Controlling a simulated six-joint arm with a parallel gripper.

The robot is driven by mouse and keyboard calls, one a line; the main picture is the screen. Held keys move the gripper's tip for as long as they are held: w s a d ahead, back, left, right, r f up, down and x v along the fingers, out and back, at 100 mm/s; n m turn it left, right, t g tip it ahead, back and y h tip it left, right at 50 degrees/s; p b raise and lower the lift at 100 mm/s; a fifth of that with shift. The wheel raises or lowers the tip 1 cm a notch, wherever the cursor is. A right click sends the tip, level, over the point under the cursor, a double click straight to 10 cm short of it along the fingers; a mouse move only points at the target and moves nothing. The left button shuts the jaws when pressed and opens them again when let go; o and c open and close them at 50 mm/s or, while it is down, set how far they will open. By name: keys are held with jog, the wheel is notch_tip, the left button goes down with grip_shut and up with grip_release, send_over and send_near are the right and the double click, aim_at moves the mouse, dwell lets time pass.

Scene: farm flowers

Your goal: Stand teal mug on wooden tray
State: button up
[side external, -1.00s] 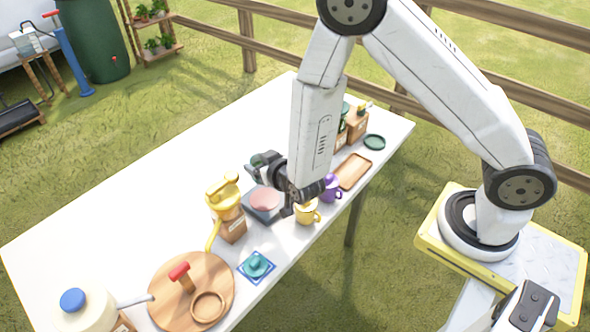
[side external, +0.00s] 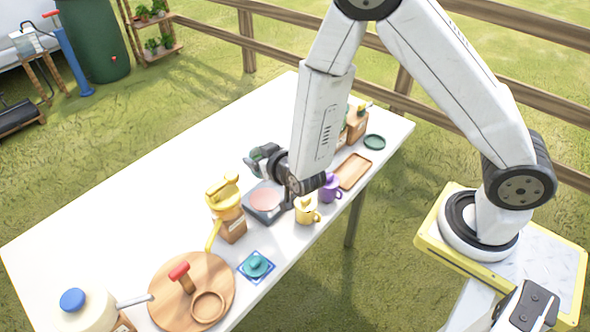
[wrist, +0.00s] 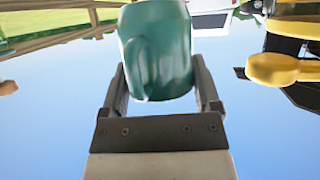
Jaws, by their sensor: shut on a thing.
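The teal mug (wrist: 158,55) is between the two fingers of my gripper (wrist: 165,88) in the wrist view, with its handle toward the camera. In the side view my gripper (side external: 264,158) is held above the white table, beyond the pink-topped scale, and the mug is mostly hidden by the wrist and fingers. The wooden tray (side external: 354,170) is a small rectangular tray near the table's right end. It looks empty and lies to the right of my gripper, apart from it. I cannot tell exactly how the mug is tilted.
A purple mug (side external: 329,188) and a yellow mug (side external: 306,211) stand left of the tray near the front edge. A green round dish (side external: 375,142) and brown bottles (side external: 357,124) are beyond it. The table's back left is clear.

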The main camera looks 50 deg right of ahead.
jog(key=s+d+f+m+g+h, duration=0.1)
jog(key=s+d, duration=0.4)
jog(key=d, duration=0.6)
jog(key=s+d+f+m+g+h, duration=0.1)
jog(key=s+d+f+m+h, duration=0.2)
jog(key=d, duration=0.9)
jog(key=shift+s, duration=1.25)
jog(key=shift+f, duration=0.1)
jog(key=shift+f, duration=1.9)
jog(key=shift+f, duration=0.1)
jog(key=shift+f, duration=1.9)
jog(key=shift+f, duration=0.15)
